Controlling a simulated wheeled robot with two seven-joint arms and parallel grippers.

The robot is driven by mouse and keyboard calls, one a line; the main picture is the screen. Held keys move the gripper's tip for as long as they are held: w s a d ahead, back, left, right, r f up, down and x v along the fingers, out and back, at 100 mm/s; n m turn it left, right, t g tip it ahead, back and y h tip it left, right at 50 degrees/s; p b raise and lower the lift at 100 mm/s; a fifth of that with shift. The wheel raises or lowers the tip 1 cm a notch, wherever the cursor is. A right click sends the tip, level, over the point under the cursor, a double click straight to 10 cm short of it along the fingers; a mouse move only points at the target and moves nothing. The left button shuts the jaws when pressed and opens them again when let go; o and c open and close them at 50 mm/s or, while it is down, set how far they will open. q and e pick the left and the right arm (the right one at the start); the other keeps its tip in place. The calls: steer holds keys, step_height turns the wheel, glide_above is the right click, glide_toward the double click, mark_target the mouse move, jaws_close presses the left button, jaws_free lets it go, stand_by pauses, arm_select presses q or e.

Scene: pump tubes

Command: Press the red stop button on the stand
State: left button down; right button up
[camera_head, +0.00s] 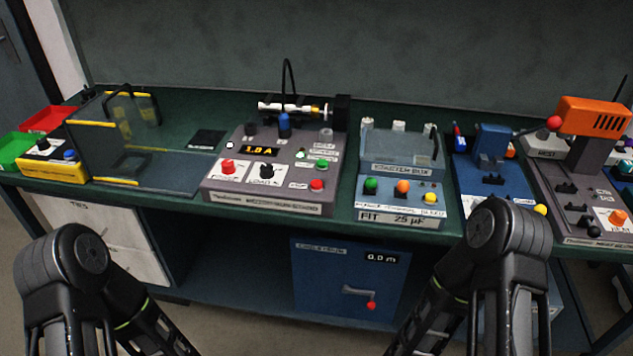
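A grey stand (270,195) sits on the green bench at the centre. A round red button (317,184) is on its front right face, beside a small white label that may read STOP. A green button (302,154) is above it, and a red knob (228,167) and a black knob (267,171) are to its left. The stand's display reads 1.0 A. Neither gripper is in view; only black links of my two arms show at the bottom left and bottom right, apart from the bench.
A clear-walled guard (120,135) and a yellow box (52,162) stand at the left. A grey starter box (398,213) is right of the stand, then a blue device (490,178) and an orange-headed machine (595,117). Below is a blue cabinet panel (345,262).

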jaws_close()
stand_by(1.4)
